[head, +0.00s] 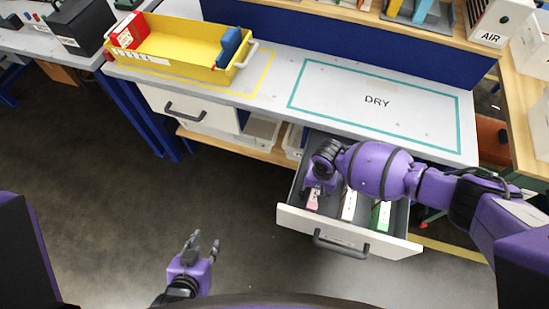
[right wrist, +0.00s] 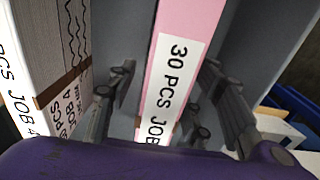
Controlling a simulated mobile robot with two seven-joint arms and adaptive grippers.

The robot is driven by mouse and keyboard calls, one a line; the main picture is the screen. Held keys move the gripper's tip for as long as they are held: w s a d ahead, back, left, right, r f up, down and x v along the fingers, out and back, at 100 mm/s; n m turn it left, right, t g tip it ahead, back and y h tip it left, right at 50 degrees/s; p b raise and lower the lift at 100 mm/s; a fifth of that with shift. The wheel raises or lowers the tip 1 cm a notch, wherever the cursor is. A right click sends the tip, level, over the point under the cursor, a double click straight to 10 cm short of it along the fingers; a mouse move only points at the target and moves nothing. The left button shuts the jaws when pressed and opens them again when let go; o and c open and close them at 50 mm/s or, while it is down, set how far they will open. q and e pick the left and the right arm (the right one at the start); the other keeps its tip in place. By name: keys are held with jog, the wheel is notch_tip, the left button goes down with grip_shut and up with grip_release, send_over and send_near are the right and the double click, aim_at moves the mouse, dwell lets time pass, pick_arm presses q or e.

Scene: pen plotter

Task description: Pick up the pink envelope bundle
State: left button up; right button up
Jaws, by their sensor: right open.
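The pink envelope bundle (head: 313,199) stands in the left part of an open drawer (head: 349,232). In the right wrist view the pink bundle (right wrist: 183,40) has a white label reading "30 PCS JOB". My right gripper (right wrist: 168,80) is open, with its fingers on both sides of the bundle and visible gaps between. In the head view my right gripper (head: 318,188) is down in the drawer and partly hides the bundle. My left gripper (head: 201,245) is open and empty, low over the floor.
A white bundle (head: 349,206) and a green one (head: 382,215) stand right of the pink one in the drawer. The drawer walls are close around. Above is the bench with a "DRY" area (head: 420,122) and a yellow tray (head: 190,35).

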jog(key=shift+f, duration=0.4)
jog(key=shift+c, duration=0.4)
grip_shut()
